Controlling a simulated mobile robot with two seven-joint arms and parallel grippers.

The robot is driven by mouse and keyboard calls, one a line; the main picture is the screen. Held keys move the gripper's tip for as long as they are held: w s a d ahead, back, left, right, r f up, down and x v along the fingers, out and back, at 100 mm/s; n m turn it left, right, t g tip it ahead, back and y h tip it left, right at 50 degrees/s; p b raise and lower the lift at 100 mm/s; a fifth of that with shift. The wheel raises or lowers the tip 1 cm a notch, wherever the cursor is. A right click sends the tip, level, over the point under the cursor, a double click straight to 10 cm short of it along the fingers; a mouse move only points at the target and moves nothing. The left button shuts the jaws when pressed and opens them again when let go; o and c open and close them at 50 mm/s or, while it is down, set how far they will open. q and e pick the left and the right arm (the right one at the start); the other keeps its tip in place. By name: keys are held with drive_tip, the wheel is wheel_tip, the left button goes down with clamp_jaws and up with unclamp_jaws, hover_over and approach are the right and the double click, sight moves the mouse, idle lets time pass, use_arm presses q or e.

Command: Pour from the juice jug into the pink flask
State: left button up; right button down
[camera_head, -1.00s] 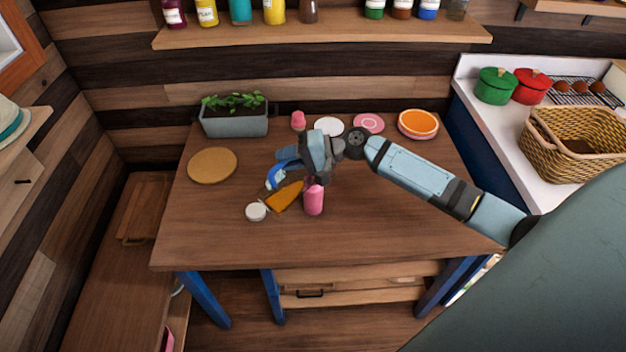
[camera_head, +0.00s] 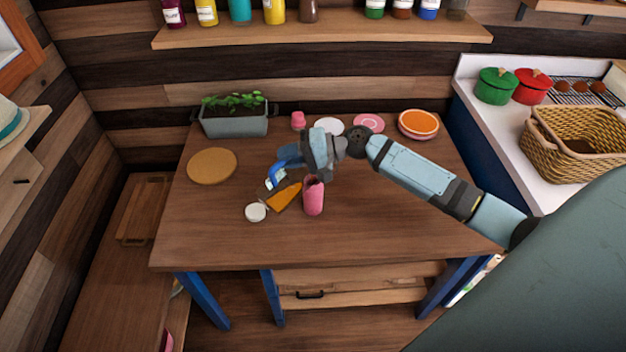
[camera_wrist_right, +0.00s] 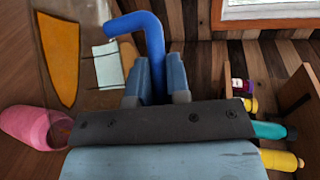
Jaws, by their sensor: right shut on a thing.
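The juice jug has a blue handle (camera_wrist_right: 150,32), a pale label (camera_wrist_right: 107,62) and seemingly clear walls. Orange juice (camera_wrist_right: 60,55) shows as a wedge with a level surface, so the jug is tilted. In the head view the juice (camera_head: 285,198) lies just left of the pink flask (camera_head: 314,198), which stands upright on the table. In the wrist view the juice's narrow end points at the flask's mouth (camera_wrist_right: 62,132). My right gripper (camera_head: 290,163) is shut on the jug's handle. No stream is clear, and the flask's contents cannot be made out. My left gripper is out of view.
A white disc (camera_head: 255,212) lies left of the juice. A round cork-coloured mat (camera_head: 212,166), a grey planter (camera_head: 235,125), a small pink item (camera_head: 298,120) and several plates stand farther back on the wooden table (camera_head: 390,220). The table's front and right are clear.

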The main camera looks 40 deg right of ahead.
drive_tip(key=shift+w+d+r+m+y+b, duration=0.1)
drive_tip(key=shift+d+r+m+y+b, duration=0.2)
drive_tip(key=shift+d+b, duration=0.2)
idle(1.1)
drive_tip(key=shift+a, duration=0.1)
